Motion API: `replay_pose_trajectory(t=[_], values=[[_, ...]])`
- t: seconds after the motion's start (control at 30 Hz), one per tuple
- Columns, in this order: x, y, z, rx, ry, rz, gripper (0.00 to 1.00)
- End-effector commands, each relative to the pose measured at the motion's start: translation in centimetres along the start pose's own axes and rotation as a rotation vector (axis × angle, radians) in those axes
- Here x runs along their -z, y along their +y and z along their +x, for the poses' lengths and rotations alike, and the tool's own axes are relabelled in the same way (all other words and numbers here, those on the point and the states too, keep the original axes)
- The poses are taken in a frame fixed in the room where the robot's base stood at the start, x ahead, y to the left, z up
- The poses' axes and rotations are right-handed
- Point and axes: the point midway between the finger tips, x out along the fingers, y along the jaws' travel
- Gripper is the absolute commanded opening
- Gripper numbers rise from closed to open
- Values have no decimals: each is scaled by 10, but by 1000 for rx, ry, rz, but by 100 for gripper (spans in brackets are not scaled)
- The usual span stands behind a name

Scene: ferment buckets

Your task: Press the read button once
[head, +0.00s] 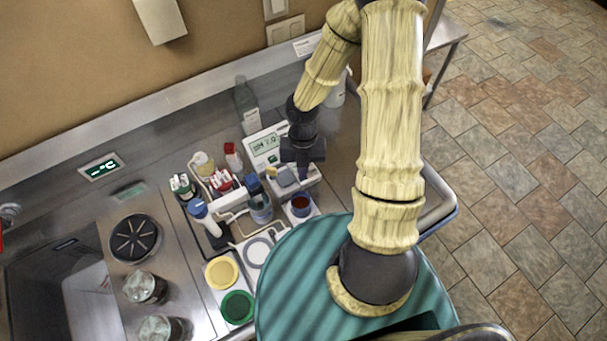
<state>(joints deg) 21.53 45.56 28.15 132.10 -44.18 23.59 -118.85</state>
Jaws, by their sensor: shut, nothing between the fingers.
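A white pH meter (262,133) stands at the back of the steel counter, its display reading about "pH 7.0". A small green button (272,160) shows on its face below the display. Its label is too small to read, so I cannot tell if it is the read button. My gripper (304,176) is shut and empty, pointing down at the right side of the meter. It hides part of the meter's right side. I cannot tell whether the fingertips touch anything.
A cup of dark red liquid (301,205) stands just below my gripper. Bottles, a beaker (260,208) and small racks crowd the left side. A clear bottle (245,100) stands behind the meter. Yellow (221,272) and green (237,306) lids lie in front.

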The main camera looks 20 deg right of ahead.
Motion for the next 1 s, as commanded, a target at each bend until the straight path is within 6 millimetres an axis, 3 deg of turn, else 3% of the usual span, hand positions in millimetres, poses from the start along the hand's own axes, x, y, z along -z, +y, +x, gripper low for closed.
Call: replay_pose_trajectory(t=[0.27,1.0], values=[[0,0,-2,0,0,0,0],[10,0,-47,0,0,-1,0]])
